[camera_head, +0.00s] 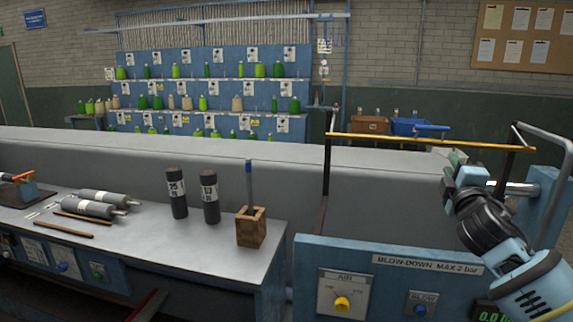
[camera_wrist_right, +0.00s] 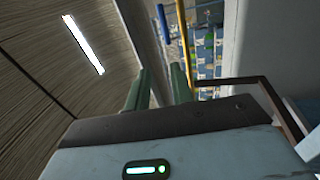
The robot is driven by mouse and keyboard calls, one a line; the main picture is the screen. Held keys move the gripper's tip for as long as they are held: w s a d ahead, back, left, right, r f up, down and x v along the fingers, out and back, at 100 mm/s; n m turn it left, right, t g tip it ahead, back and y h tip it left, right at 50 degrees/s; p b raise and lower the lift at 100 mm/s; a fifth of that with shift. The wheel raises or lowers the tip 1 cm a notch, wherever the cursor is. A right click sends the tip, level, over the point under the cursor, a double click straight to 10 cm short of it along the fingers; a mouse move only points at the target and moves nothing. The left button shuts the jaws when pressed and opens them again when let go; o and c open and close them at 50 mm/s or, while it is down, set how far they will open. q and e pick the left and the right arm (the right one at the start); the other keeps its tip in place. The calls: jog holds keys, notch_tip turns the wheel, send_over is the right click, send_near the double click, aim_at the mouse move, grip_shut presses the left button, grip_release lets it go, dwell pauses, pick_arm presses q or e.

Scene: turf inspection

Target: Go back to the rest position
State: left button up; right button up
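My right gripper (camera_head: 452,160) is at the right of the head view, raised beside the blue blow-down station. In the right wrist view its two green fingers (camera_wrist_right: 158,88) stand apart. Nothing shows held between them; a grey surface is visible through the gap. A grey handle or bar (camera_head: 518,188) lies close to the gripper in the head view; I cannot tell whether they touch. My left gripper is not in view.
A bench (camera_head: 180,258) at left holds two dark cylinders (camera_head: 176,192), grey rollers (camera_head: 95,207) and a wooden block (camera_head: 251,228). A yellow-topped frame (camera_head: 420,141) stands near my right arm. The blow-down panel (camera_head: 390,285) is below. Shelves of bottles (camera_head: 205,95) stand behind.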

jog(key=a+f+g+y, duration=0.2)
jog(key=a+f, duration=0.2)
jog(key=f, duration=0.9)
jog(key=s+a+f+m+g+y, duration=0.1)
jog(key=s+a+f, duration=0.3)
jog(key=f, duration=0.5)
jog(key=s+a+f+m+g+y, duration=0.1)
jog(key=s+a+f+m+g, duration=0.1)
jog(key=s+f, duration=0.5)
jog(key=s+a+f+m+g+y, duration=0.1)
jog(key=s+a+f, duration=0.15)
jog(key=f, duration=0.75)
jog(key=s+a+f+m+g, duration=0.1)
jog(key=s+f+m, duration=0.2)
jog(key=s, duration=0.8)
jog(key=s+a+f+m+g, duration=0.2)
jog(key=s+f, duration=0.5)
jog(key=s, duration=0.5)
jog(key=s+a+f+m+g+y, duration=0.1)
jog(key=s+f+m, duration=0.3)
jog(key=s, duration=0.7)
jog(key=shift+s+a+f+g, duration=0.25)
jog(key=shift+f+g, duration=0.45)
jog(key=shift+f, duration=0.25)
